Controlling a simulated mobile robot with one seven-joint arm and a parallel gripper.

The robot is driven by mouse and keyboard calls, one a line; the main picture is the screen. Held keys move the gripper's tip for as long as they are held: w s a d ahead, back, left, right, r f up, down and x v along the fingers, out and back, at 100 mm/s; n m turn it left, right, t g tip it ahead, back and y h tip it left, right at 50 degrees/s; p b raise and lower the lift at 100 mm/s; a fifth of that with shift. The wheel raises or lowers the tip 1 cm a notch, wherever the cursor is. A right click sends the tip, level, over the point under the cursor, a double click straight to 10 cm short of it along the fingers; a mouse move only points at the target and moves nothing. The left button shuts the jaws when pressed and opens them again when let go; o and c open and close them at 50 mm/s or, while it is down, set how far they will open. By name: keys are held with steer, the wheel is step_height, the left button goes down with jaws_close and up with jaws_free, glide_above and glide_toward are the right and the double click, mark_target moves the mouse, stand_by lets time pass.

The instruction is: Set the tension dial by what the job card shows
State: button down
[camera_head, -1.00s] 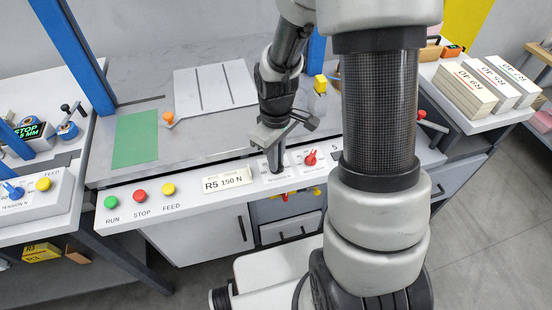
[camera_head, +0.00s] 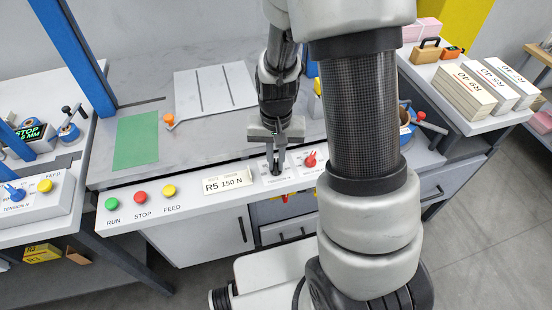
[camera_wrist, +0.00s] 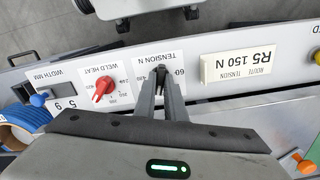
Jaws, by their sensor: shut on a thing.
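The job card (camera_head: 228,182) on the front panel reads "R5 150 N", with "ROUTE TENSION" above it in the wrist view (camera_wrist: 236,65). To its right in the head view is the tension dial's white plate (camera_wrist: 140,72), marked "TENSION N", with a few scale numbers showing. My gripper (camera_head: 275,166) points down at this plate. In the wrist view its fingers (camera_wrist: 162,80) are shut on the dark knob of the tension dial (camera_wrist: 161,71). The fingers hide most of the knob, so I cannot read its setting.
The red weld heat dial (camera_head: 310,160) sits close to the right of my gripper. Green (camera_head: 112,204), red (camera_head: 140,197) and yellow (camera_head: 169,191) buttons line the panel's left. A blue width knob (camera_wrist: 39,99) shows in the wrist view. Paper stacks (camera_head: 463,95) stand right.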

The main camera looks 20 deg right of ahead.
mark_target(276, 164)
steer(key=m+p, duration=0.1)
steer(key=m, duration=0.4)
steer(key=shift+p, duration=0.3)
stand_by(0.4)
steer(key=c, duration=1.8)
jaws_free()
step_height(276, 164, up, 18)
steer(key=p, duration=0.3)
steer(key=shift+f, duration=0.25)
